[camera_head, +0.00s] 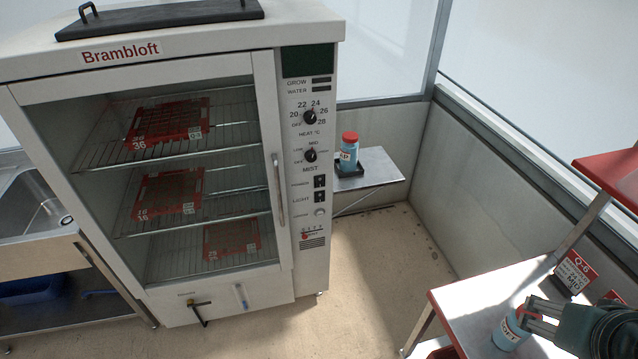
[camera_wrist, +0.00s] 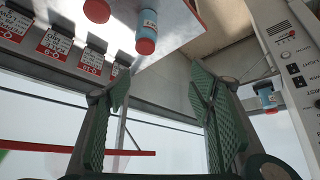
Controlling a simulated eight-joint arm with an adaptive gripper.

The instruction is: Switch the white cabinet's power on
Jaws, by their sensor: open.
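The white cabinet (camera_head: 312,235) stands at the left of the head view with its glass door shut. Its right-hand control panel has two black rocker switches. The upper one, the power switch (camera_head: 319,181), sits just above the light switch (camera_head: 320,196). Whether either is on cannot be read; the display (camera_head: 308,61) is dark. In the wrist view the panel appears upside down at the right edge, with the power switch (camera_wrist: 299,82) small there. My gripper (camera_head: 530,311) is at lower right, far from the cabinet. Its green-padded fingers (camera_wrist: 160,90) are open and empty.
A blue bottle (camera_head: 508,333) stands on the white bench (camera_head: 478,294), close beside my gripper. Red-and-white label cards (camera_head: 574,271) stand at the bench's back. A red-capped blue bottle (camera_head: 348,158) stands on a small shelf (camera_head: 380,168) right of the cabinet. Floor between is clear.

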